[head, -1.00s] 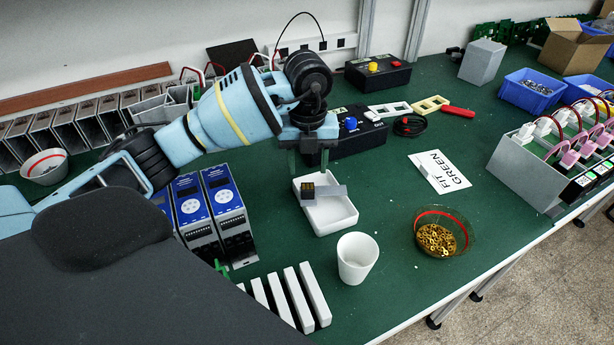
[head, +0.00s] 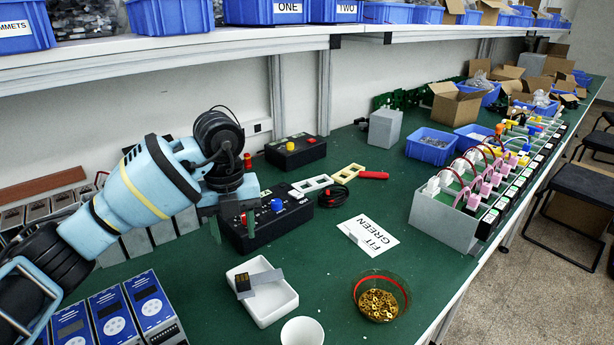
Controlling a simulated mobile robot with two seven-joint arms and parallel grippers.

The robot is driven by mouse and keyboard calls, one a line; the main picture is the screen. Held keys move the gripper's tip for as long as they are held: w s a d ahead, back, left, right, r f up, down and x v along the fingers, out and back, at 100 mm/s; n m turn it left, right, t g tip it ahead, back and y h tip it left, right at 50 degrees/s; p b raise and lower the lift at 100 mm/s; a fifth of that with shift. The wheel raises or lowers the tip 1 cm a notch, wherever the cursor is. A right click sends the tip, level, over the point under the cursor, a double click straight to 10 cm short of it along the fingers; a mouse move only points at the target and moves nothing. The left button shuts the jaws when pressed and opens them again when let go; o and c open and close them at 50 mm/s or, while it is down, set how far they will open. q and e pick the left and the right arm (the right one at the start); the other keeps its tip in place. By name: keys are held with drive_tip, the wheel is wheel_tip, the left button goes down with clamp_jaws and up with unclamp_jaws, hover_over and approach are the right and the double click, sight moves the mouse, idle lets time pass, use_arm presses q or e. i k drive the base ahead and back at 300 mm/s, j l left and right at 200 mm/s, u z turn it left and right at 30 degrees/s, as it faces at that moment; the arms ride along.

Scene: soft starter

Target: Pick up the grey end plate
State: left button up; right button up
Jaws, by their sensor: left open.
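A flat grey plate (head: 268,276), which looks like the end plate, lies tilted across the white square tray (head: 278,306) at the lower middle of the head view. A small dark piece (head: 243,283) with gold marks is at its left end; I cannot tell whether the two are joined. My left gripper (head: 232,224) is open and empty, fingers pointing down. It shows above and slightly left of the tray, in front of the black box with a blue button (head: 277,205), apart from the plate. My right gripper is not in view.
A white cup (head: 302,332) stands in front of the tray, and a bowl of brass rings (head: 380,297) to its right. Blue-fronted modules (head: 112,316) stand at the lower left. A FIT GREEN card (head: 368,236) lies on the green bench, with clear surface around it.

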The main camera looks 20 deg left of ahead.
sight(260, 279)
drive_tip(key=k+l, duration=1.15)
drive_tip(key=k, duration=0.15)
